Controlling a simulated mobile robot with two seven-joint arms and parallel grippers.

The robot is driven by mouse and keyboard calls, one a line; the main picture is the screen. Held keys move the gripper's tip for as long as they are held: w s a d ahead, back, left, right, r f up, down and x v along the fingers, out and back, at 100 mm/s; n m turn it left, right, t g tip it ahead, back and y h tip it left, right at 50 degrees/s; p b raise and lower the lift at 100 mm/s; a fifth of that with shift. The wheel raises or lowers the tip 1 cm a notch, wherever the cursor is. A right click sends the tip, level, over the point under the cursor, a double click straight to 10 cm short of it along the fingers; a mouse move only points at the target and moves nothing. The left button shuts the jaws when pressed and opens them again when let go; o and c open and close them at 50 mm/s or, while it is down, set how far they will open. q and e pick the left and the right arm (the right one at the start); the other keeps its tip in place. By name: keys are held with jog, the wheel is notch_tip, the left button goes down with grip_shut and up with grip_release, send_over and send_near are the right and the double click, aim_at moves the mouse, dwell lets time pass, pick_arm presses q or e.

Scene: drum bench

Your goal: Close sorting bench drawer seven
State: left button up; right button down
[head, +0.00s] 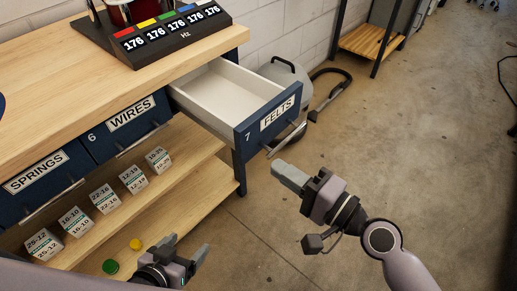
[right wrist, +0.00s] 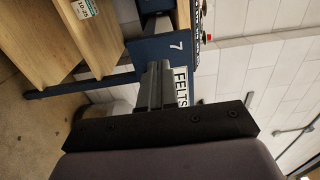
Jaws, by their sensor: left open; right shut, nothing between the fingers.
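Drawer seven (head: 266,118), dark blue with a white FELTS label and the number 7, is pulled well out of the sorting bench (head: 160,62). Its pale inside looks empty. A metal bar handle (head: 287,141) runs along its front. My right gripper (head: 277,168) is shut and empty, just in front of and below the handle; a small gap seems to show. In the right wrist view the shut fingers (right wrist: 152,90) point at the drawer front (right wrist: 174,50) and cover part of the label. My left gripper (head: 187,250) is open and empty, low in front of the bench's lower shelf.
Drawers WIRES (head: 130,118) and SPRINGS (head: 40,182) are shut. Several labelled boxes (head: 105,198) and green and yellow caps (head: 136,244) sit on the lower shelf. A numbered display (head: 180,35) stands on the bench top. A grey vacuum (head: 288,75) is behind the drawer. Floor at right is clear.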

aim_at(246, 147)
jog(key=x, duration=0.6)
jog(key=shift+w+a, duration=0.15)
jog(key=shift+a, duration=0.05)
